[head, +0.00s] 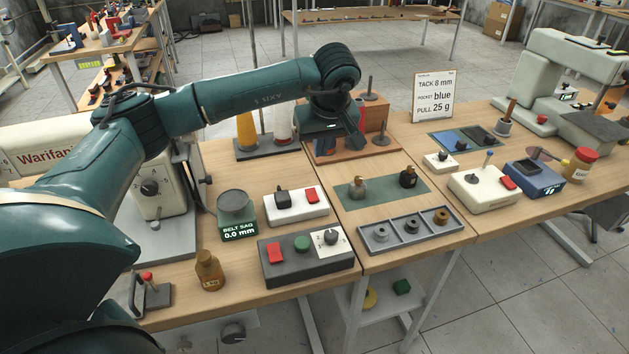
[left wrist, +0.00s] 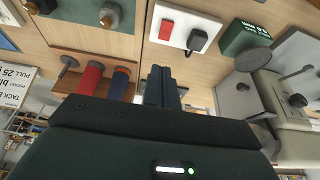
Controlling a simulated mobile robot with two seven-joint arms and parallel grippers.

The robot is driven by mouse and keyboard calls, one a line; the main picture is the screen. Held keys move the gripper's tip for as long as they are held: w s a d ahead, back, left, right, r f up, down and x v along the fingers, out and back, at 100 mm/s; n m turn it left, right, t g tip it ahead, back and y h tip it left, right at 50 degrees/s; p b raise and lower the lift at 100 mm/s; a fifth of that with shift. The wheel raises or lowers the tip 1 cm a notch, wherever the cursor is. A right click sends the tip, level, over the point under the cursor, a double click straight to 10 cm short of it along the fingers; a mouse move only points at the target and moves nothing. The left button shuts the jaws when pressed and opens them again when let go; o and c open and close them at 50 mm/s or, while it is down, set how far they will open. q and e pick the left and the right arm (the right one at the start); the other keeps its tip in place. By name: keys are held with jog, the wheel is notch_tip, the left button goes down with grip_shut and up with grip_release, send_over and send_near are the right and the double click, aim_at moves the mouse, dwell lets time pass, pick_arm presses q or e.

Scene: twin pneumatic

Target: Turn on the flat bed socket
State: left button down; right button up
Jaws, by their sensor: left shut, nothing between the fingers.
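A white socket box (head: 297,205) with a black plug (head: 283,198) and a red rocker switch (head: 311,194) lies on the left part of the table. It also shows in the left wrist view (left wrist: 179,40), beyond my fingertips, with its red switch (left wrist: 166,29) and plug (left wrist: 198,40). A similar white box (head: 482,191) with a red switch (head: 508,183) stands on the right. No label shows which is the flat bed's. My left gripper (head: 358,140) is shut and empty, above the table behind the left box and apart from it; its fingers (left wrist: 162,86) show together.
A grey control box (head: 306,262) with red and green buttons stands in front, a scale (head: 237,220) to the left. A wooden stand (head: 350,152) with red and blue pieces is close to my gripper. A green mat (head: 382,192) and grey tray (head: 410,231) lie right.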

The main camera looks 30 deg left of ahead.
aim_at(313, 188)
pick_arm(q)
jog(key=shift+f, duration=0.1)
jog(key=p+x, duration=0.1)
jog(key=x, duration=1.2)
jog(key=shift+w+a+f, duration=0.1)
jog(key=shift+a+f, duration=0.05)
jog(key=shift+f, duration=0.25)
jog(key=shift+w+a+f+b, duration=0.2)
jog(key=shift+f+b, duration=0.1)
jog(key=shift+b, duration=0.2)
jog(key=shift+g+h, duration=0.3)
jog(key=shift+g, duration=0.1)
jog(key=shift+s, duration=0.1)
